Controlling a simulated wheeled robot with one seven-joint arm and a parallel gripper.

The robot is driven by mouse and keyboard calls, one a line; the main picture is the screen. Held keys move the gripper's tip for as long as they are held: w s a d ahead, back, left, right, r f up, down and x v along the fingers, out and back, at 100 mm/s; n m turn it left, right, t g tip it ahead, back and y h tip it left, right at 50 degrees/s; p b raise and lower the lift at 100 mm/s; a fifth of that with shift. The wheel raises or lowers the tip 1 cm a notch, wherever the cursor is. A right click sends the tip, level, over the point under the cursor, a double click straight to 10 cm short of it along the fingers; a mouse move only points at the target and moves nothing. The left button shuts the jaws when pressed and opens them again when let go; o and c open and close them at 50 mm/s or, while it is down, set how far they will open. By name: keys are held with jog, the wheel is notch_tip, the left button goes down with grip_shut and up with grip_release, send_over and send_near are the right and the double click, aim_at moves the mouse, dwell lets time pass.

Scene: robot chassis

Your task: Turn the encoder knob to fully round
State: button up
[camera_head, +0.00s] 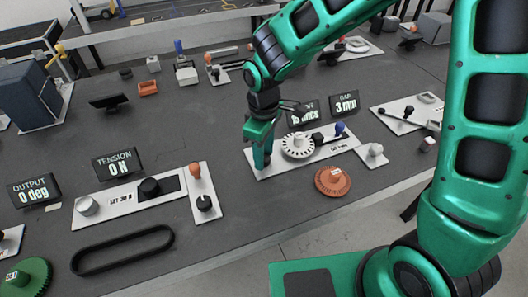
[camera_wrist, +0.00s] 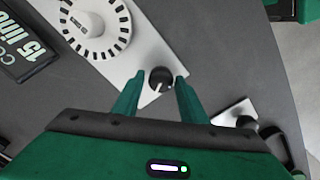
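A small black knob (camera_wrist: 160,80) with a white pointer mark sits at the end of a white plate (camera_wrist: 148,50), in the wrist view. My gripper (camera_wrist: 158,78) is open, with one green finger on each side of the knob and small gaps showing. In the head view my gripper (camera_head: 262,162) points down at the left end of the plate (camera_head: 290,167) and hides the knob. A white slotted disc (camera_head: 297,146) stands on the same plate; it also shows in the wrist view (camera_wrist: 95,22). A display (camera_wrist: 30,50) reads 15 lines.
A GAP display (camera_head: 344,103) reads 3 mm behind the plate. An orange-brown gear (camera_head: 332,181) lies in front.

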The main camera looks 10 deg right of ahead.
jog(key=c, duration=0.6)
jog(key=m, duration=0.5)
jog(key=shift+w+d+m, duration=0.1)
jog(key=shift+m, duration=0.3)
jog(key=o, duration=0.9)
jog(key=shift+o, duration=0.7)
